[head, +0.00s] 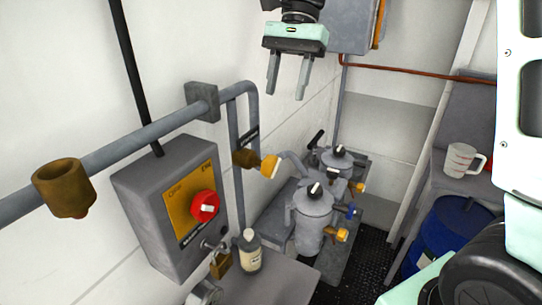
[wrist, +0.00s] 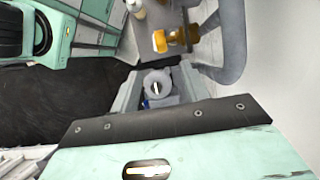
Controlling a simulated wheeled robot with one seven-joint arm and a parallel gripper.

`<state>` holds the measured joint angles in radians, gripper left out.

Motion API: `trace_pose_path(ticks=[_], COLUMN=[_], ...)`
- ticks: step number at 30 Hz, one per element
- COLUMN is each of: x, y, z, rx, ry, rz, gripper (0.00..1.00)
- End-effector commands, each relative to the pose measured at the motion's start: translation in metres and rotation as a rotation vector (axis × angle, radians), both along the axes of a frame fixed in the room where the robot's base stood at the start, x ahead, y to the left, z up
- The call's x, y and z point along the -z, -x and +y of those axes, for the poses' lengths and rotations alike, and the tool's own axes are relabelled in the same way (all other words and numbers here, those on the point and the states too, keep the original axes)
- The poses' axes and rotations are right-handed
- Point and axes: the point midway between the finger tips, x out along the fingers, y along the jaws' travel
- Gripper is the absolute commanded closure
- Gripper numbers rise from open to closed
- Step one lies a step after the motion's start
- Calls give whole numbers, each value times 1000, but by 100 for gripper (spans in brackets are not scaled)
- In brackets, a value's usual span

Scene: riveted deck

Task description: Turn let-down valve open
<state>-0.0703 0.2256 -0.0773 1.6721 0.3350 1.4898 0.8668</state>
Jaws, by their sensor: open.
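Two grey vessels stand on the bench, a front one (head: 313,222) and a rear one (head: 335,165), each with a black-and-white pointer knob on its lid. Small brass fittings (head: 337,234) and a blue-handled valve (head: 351,212) sit at their sides. A yellow-ended brass valve (head: 268,165) is on the pipe beside them. No label lets me tell which one is the let-down valve. My gripper (head: 288,94) is open and empty, hanging above the vessels and touching nothing. In the wrist view a grey round lid with a pointer (wrist: 156,86) shows between the fingers.
A grey switch box (head: 165,210) with a red rotary knob (head: 205,206) hangs at left, with a padlock (head: 221,265) and a bottle (head: 249,252) near it. A brass cup-shaped fitting (head: 63,188) is on the pipe. A jug (head: 463,160) and blue drum (head: 450,232) stand at right.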

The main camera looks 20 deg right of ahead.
Motion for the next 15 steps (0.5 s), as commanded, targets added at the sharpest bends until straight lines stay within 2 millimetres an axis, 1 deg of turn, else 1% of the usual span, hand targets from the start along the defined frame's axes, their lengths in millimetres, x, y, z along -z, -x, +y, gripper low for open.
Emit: trace_pose_path(ticks=[15], x=[96], y=[26], z=[33], rx=[-1], ry=[4], rz=[7], gripper=[55])
